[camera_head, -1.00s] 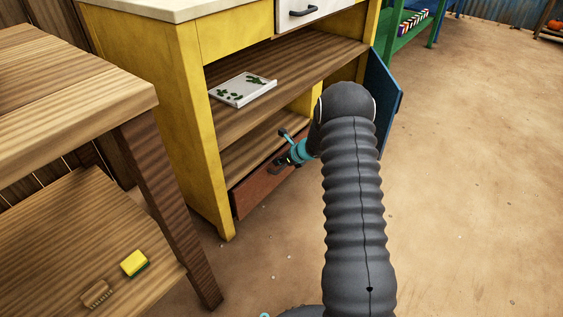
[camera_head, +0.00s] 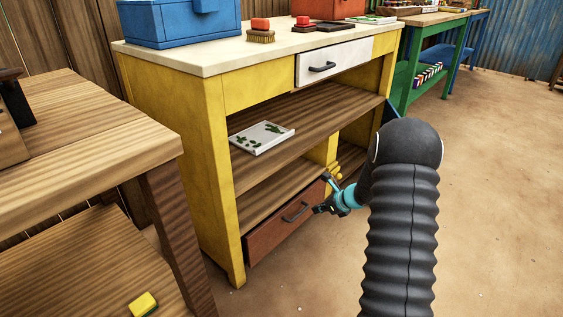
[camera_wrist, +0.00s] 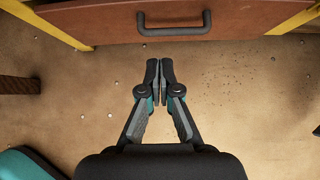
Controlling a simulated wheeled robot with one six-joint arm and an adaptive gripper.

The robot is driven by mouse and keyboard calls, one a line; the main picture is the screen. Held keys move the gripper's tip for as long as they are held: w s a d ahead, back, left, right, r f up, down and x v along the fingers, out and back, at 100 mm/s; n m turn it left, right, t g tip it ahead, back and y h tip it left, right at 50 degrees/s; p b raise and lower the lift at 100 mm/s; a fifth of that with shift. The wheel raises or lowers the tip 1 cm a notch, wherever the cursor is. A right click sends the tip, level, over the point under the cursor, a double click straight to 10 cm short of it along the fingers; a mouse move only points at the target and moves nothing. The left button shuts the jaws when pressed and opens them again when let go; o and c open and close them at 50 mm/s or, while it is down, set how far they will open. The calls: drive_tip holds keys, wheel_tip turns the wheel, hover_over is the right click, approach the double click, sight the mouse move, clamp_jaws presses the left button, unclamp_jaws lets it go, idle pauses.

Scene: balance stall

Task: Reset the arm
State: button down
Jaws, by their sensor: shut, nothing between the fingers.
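My gripper (camera_head: 325,194) is at the lower front of the yellow cabinet (camera_head: 212,150), just right of the red-brown drawer's (camera_head: 268,236) dark handle (camera_head: 296,211). In the wrist view my gripper (camera_wrist: 160,68) has its fingers together, with nothing between them. The drawer front (camera_wrist: 110,22) and its handle (camera_wrist: 174,31) lie just beyond the fingertips, and a small gap of floor shows between. My dark ribbed arm reaches in from the lower right of the head view.
A wooden table (camera_head: 95,125) stands at left, with a yellow-green sponge (camera_head: 143,304) on its lower shelf. A blue box (camera_head: 180,22) stands on the cabinet top. Open floor (camera_head: 490,190) lies at right.

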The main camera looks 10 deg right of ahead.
drive_tip(key=s+a+r+n+g, duration=0.2)
drive_tip(key=s+a+n, duration=0.1)
drive_tip(key=s+n, duration=0.35)
drive_tip(key=s+a+r+n+g, duration=0.1)
drive_tip(key=s+a+n+g, duration=0.2)
drive_tip(key=s+n, duration=0.35)
drive_tip(key=s+a+r+n+t+h+p, duration=0.1)
drive_tip(key=s+a+r+n+p, duration=0.3)
drive_tip(key=s+r+n, duration=0.4)
drive_tip(key=s+a+r+n+t+h+p, duration=0.2)
drive_tip(key=s+r+n, duration=0.5)
drive_tip(key=s+r, duration=1.1)
wheel_tip(320, 180, up, 6)
drive_tip(key=shift+s+a+f+n+h+p, duration=0.1)
drive_tip(key=shift+s+a+n+h+p, duration=0.3)
drive_tip(key=shift+a+h+p, duration=0.6)
